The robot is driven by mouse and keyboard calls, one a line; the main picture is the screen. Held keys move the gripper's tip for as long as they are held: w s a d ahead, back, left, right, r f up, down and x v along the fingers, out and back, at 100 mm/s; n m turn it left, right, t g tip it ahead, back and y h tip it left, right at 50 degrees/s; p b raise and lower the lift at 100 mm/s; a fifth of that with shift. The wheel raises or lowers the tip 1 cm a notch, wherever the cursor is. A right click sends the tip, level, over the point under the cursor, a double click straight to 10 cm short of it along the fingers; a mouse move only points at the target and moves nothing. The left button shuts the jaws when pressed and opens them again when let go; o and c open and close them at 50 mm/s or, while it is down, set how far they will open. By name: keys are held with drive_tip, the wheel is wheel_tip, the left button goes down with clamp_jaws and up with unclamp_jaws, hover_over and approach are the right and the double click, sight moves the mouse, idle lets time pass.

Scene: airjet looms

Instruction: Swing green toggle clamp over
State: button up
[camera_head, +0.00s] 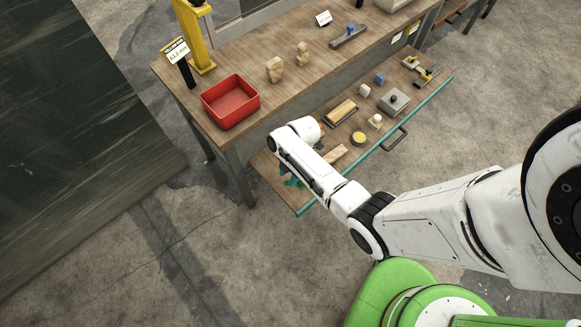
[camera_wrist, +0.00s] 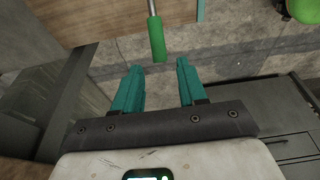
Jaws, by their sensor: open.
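The green toggle clamp's handle (camera_wrist: 157,40), a green grip on a metal rod, shows in the wrist view. It comes down from the top, and its lower end appears roughly between my teal fingertips in the picture; I cannot tell the depth between them. My gripper (camera_wrist: 158,70) is open and I see no contact with the handle. In the head view my gripper (camera_head: 293,182) is at the left end of the open drawer, mostly below my white wrist. I cannot make out the clamp's body there; my arm may hide it.
The open drawer (camera_head: 378,146) holds several items: a yellow round tin (camera_head: 358,138), a grey block with a knob (camera_head: 393,101) and wooden pieces. A red bin (camera_head: 230,101) stands on the workbench (camera_head: 270,48) above. Bare floor lies in front.

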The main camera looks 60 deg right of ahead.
sight(287, 181)
drive_tip(key=b+x, duration=0.2)
drive_tip(key=x, duration=0.1)
drive_tip(key=shift+f, duration=0.25)
drive_tip(key=shift+r, duration=0.25)
drive_tip(key=shift+f, duration=0.1)
drive_tip(key=c, duration=0.7)
